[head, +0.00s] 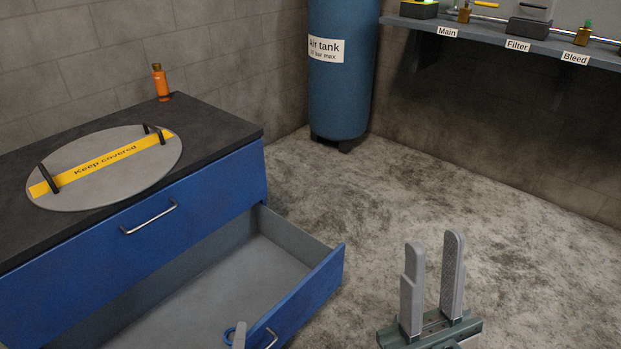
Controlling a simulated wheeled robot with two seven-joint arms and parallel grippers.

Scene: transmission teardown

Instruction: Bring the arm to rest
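My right gripper (433,248) points up at the lower right, over the bare floor. Its two grey fingers stand apart with nothing between them. Of my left gripper, only a grey fingertip (238,337) shows at the bottom edge, by the front of the open lower drawer (308,284). The rest of the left gripper is out of the frame.
A blue cabinet (190,207) has its upper drawer shut. On its dark top lie a round "Keep covered" lid (110,185) and an orange bottle (161,84). An air tank (340,95) and a wall shelf (480,39) stand behind. The middle floor is clear.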

